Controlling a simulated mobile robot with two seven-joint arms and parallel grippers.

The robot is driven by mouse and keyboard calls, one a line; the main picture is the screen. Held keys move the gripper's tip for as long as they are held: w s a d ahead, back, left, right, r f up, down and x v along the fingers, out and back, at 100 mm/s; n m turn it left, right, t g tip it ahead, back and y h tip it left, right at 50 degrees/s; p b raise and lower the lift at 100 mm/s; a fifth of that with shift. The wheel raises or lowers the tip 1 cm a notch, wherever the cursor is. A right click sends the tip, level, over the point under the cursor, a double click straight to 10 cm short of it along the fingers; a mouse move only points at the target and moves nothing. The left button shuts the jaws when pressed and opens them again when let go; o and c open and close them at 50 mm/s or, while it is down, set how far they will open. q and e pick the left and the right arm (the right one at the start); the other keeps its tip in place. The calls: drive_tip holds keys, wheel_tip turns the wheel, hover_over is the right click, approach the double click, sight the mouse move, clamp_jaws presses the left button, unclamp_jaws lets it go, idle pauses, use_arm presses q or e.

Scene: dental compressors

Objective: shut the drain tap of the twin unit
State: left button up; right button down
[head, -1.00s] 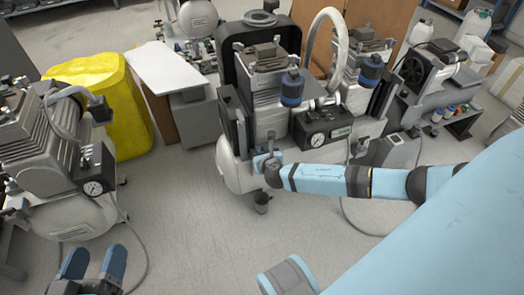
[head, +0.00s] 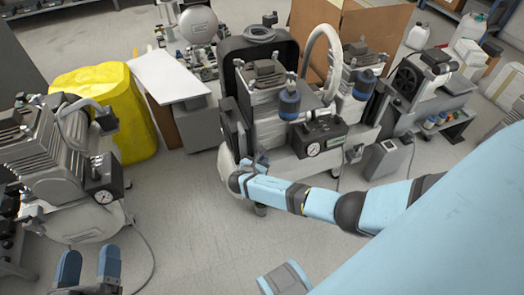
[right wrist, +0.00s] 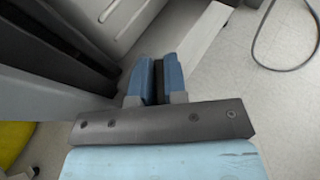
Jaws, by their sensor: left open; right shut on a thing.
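The twin unit (head: 265,95) stands in the centre of the head view, with two motor heads, blue filter bowls, a gauge box and a pale tank low in front. My right gripper (head: 256,162) is low at the left end of this tank. In the right wrist view its blue fingers (right wrist: 157,80) are shut on a narrow dark piece between them. I cannot tell whether this is the drain tap; no tap shows clearly in either view. My left gripper (head: 90,262) is open and empty at the lower left, below another compressor.
A compressor (head: 60,160) with a gauge stands at the left, near my left gripper. A grey box (head: 385,160) is right of the twin unit.

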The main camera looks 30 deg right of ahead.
use_arm(q)
drive_tip(key=shift+a+f, duration=0.1)
drive_tip(key=shift+f, duration=0.1)
use_arm(e)
drive_tip(key=shift+m+g+h, duration=0.4)
drive_tip(key=shift+m+g, duration=0.5)
drive_tip(key=c, duration=1.2)
unclamp_jaws()
drive_tip(key=shift+d, duration=0.1)
drive_tip(key=shift+o, duration=0.2)
drive_tip(key=shift+s+a+r, duration=0.1)
drive_tip(key=shift+a+r, duration=0.1)
drive_tip(key=shift+a, duration=0.2)
use_arm(q)
drive_tip(key=s+a+f+g+y+p, duration=0.1)
drive_tip(key=a+f+g+y+p, duration=0.2)
drive_tip(key=f, duration=0.5)
drive_tip(key=shift+s+a+g+p, duration=0.25)
drive_tip(key=shift+g+p, duration=0.35)
drive_tip(key=shift+p, duration=0.15)
use_arm(e)
drive_tip(key=v, duration=1.3)
drive_tip(key=shift+f, duration=0.15)
